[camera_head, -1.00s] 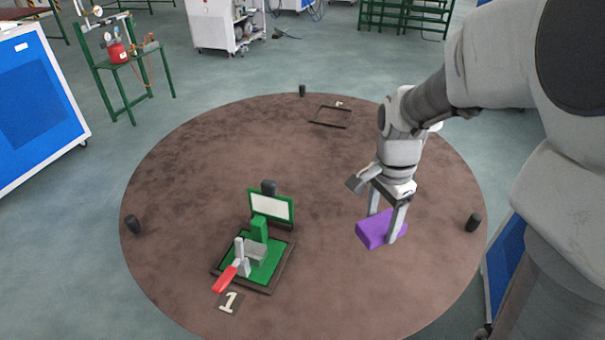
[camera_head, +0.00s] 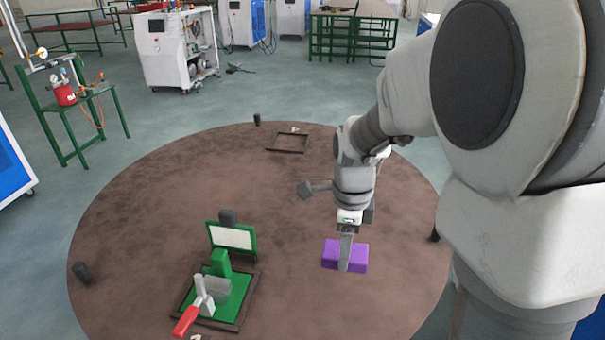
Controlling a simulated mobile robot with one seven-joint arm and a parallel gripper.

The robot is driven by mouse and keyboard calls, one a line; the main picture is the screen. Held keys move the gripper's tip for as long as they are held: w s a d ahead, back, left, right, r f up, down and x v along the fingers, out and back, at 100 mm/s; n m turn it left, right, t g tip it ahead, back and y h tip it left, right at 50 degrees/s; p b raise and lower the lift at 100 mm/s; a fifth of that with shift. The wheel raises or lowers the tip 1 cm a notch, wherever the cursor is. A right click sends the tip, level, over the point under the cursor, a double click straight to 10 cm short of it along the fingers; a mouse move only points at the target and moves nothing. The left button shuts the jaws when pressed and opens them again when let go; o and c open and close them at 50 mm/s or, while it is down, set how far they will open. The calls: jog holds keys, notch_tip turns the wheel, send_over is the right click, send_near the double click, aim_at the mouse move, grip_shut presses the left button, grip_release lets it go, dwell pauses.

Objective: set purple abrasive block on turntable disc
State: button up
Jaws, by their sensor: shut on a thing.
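The purple abrasive block (camera_head: 359,257) is held in my gripper (camera_head: 345,264), whose fingers are shut on it. The block is over the right part of the brown round turntable disc (camera_head: 150,220). Whether the block touches the disc or hangs just above it, I cannot tell. One finger shows in front of the block; the other is hidden behind it.
A green fixture (camera_head: 232,290) with a red-handled clamp (camera_head: 186,320) and an upright white-faced panel (camera_head: 231,238) stands left of the block. An empty dark frame (camera_head: 289,142) lies at the far edge. Black posts (camera_head: 82,272) stand at the rim.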

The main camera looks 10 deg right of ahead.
jog(key=w+f, duration=0.1)
jog(key=w, duration=0.1)
jog(key=w+f, duration=0.1)
jog(key=w, duration=0.1)
jog(key=w+f, duration=0.2)
jog(key=shift+w+d, duration=0.2)
jog(key=shift+f, duration=1.95)
jog(key=shift+f, duration=0.2)
jog(key=o, duration=1.3)
